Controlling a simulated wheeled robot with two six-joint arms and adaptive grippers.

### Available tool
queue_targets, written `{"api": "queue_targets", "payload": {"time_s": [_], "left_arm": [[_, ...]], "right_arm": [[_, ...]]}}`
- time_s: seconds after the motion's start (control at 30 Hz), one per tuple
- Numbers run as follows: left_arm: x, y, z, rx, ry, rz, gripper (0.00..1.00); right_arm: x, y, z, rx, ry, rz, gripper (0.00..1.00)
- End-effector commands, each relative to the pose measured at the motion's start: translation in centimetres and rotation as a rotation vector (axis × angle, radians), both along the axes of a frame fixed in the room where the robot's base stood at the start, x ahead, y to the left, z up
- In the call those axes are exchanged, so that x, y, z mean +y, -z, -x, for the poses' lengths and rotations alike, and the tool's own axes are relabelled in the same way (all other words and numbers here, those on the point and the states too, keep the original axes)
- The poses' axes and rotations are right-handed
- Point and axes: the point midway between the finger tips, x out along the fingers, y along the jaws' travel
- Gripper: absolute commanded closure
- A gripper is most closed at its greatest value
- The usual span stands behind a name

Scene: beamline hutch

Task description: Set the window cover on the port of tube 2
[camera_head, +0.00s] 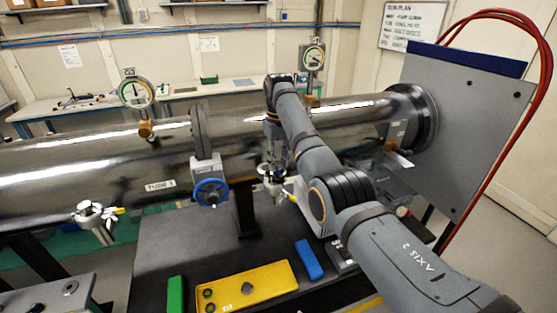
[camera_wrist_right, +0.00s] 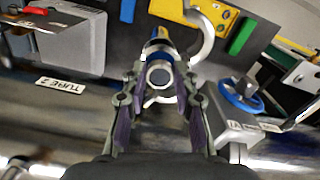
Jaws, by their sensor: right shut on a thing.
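My right gripper (camera_head: 272,168) is at the near side of the tube on the right, by a metal port fitting (camera_head: 274,188) with a yellow-handled clamp. In the right wrist view the fingers (camera_wrist_right: 160,85) are shut on a round, metal-rimmed piece with a grey face, which looks like the window cover (camera_wrist_right: 159,76). It lies in line with the port; I cannot tell whether they touch. An open curved clamp half (camera_wrist_right: 208,36) shows beside it. The label "TUBE 2" (camera_wrist_right: 60,85) is on the tube nearby. My left gripper is out of view.
Tube 1 (camera_head: 60,185) has its own clamped port (camera_head: 97,218). A blue handwheel valve (camera_head: 210,192) stands close to my right gripper. Below are a yellow tray (camera_head: 275,278) with small parts, a blue block (camera_head: 308,260) and a green block (camera_head: 176,295). Dial gauges stand on top.

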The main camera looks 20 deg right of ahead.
Motion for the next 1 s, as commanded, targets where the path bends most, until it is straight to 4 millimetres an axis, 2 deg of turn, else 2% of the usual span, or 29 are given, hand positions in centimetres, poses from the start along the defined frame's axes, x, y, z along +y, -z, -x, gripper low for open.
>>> {"api": "queue_targets", "payload": {"time_s": [1.0], "left_arm": [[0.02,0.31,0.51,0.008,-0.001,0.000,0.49]], "right_arm": [[-0.02,0.78,0.04,0.000,0.000,0.000,1.00]]}}
